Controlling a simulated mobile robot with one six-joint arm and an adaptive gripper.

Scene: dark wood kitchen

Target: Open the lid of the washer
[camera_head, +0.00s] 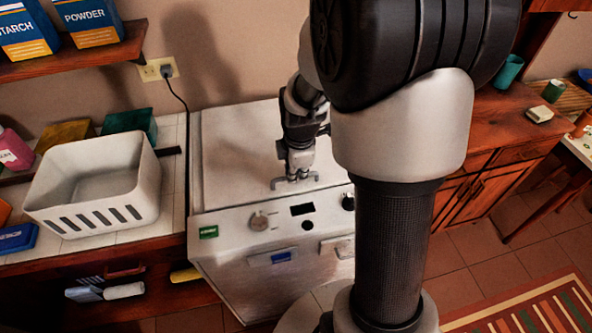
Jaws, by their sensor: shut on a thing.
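The washer (270,259) is a white top-loading machine in the middle of the view, with knobs and a dark display on its front panel. Its lid (235,150) lies flat and looks closed. A small grey handle (274,184) stands at the lid's front edge. My gripper (295,178) points down at the handle and is shut on it. My arm covers the right part of the washer and lid.
A white basket (100,185) stands on the tiled counter to the left. A shelf (75,55) with boxes hangs above it. A power cord (183,110) runs from the wall outlet behind the washer. Wooden cabinets (480,150) stand to the right.

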